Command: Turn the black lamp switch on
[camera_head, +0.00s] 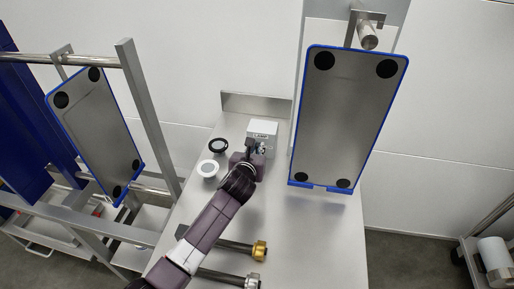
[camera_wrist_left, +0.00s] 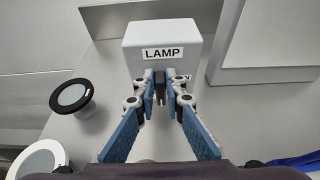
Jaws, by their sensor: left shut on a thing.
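The white lamp box (camera_head: 263,127) stands on the steel table, towards its back. In the left wrist view the box (camera_wrist_left: 163,37) shows its front face with a "LAMP" label. My left gripper (camera_wrist_left: 160,88) is shut on the black lamp switch (camera_wrist_left: 160,85) just below that label. The fingertips cover most of the switch, so its exact setting cannot be told. More lettering beside the fingers is partly hidden. In the head view the left gripper (camera_head: 252,150) is at the front of the box. My right gripper is not in view.
A black-rimmed round part (camera_head: 218,146) and a white ring (camera_head: 208,169) lie left of the gripper. A brass-ended fitting (camera_head: 259,250) and a steel-ended one (camera_head: 252,281) lie nearer. A blue-edged plate (camera_head: 345,120) hangs at right. The table's right side (camera_head: 320,235) is clear.

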